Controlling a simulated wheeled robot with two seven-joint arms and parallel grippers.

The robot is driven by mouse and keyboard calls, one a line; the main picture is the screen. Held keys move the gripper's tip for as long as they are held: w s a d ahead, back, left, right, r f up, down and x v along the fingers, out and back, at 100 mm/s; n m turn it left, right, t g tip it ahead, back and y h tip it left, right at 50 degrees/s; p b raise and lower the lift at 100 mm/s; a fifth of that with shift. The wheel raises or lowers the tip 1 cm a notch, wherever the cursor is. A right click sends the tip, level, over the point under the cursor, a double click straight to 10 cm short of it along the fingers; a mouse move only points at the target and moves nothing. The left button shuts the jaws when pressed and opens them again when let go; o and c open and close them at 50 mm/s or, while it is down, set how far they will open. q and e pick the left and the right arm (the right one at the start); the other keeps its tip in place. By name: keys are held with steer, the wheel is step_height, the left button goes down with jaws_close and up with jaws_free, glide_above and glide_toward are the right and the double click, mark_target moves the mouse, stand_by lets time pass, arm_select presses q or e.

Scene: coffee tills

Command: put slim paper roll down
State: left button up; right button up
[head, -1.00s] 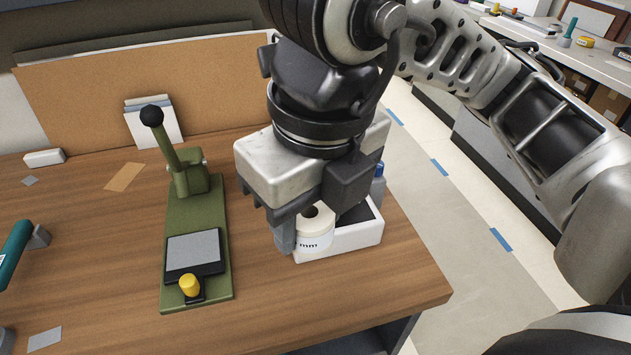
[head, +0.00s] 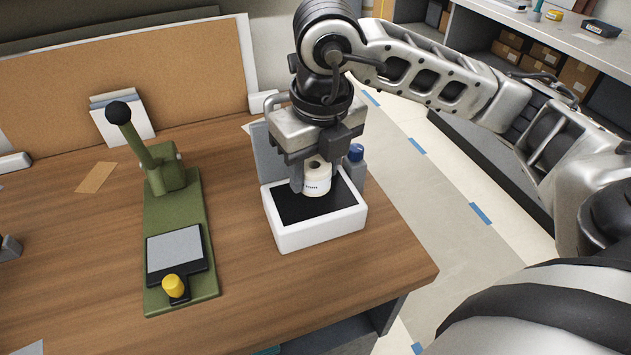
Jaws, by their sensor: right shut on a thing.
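The slim paper roll (head: 317,183) is a small white roll with a dark core hole and dark print on its side. It is upright, over the back part of a white tray (head: 310,237) with a black inner floor. I cannot tell whether its base touches the tray floor. My right gripper (head: 314,180) comes down from above and is shut on the roll, a finger at its left side; the other finger is partly hidden.
A green lever press (head: 188,240) with a black-knobbed handle and a yellow knob (head: 173,286) stands left of the tray. A blue-capped bottle (head: 355,168) stands close behind the tray at right. Bare wooden table (head: 330,285) lies in front.

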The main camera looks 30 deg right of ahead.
mark_target(316, 185)
steer(key=shift+w+d+f, duration=0.2)
steer(key=shift+f, duration=0.1)
steer(key=shift+w+d+f, duration=0.15)
steer(key=shift+f, duration=1.65)
steer(key=shift+f, duration=0.2)
steer(key=o, duration=1)
steer(key=shift+r, duration=0.15)
